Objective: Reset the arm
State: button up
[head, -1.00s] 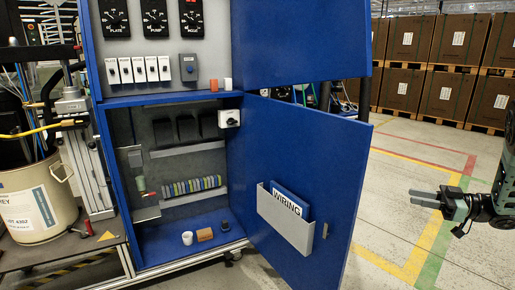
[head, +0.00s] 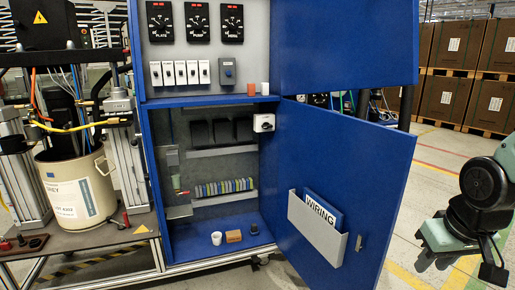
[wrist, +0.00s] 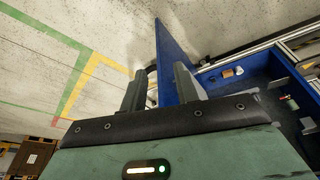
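My gripper (wrist: 158,82) shows in the wrist view with its two grey fingers spread apart and nothing held between them. In the head view my gripper (head: 442,262) hangs at the lower right, pointing down, and its fingers are partly hidden by its own body. It is to the right of the open lower door (head: 345,170) of the blue cabinet, with a gap between them in the picture. The door also shows beyond the fingers in the wrist view (wrist: 172,55).
The cabinet (head: 205,101) stands open with a white cup (head: 216,238) and a tan block (head: 233,236) on its floor. A wiring folder (head: 322,212) sits in the door pocket. A drum (head: 78,188) stands left. Stacked boxes (head: 450,95) are at the back right.

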jog(key=s+a+r+n+g, duration=0.25)
jog(key=s+a+n, duration=0.55)
jog(key=s+a, duration=0.9)
notch_tip(320, 180, up, 21)
jog(key=w+a+p, duration=0.2)
jog(key=p, duration=1.9)
jog(key=shift+f+g+y, duration=0.15)
jog(key=shift+g+y, duration=0.2)
jog(key=shift+y, duration=0.05)
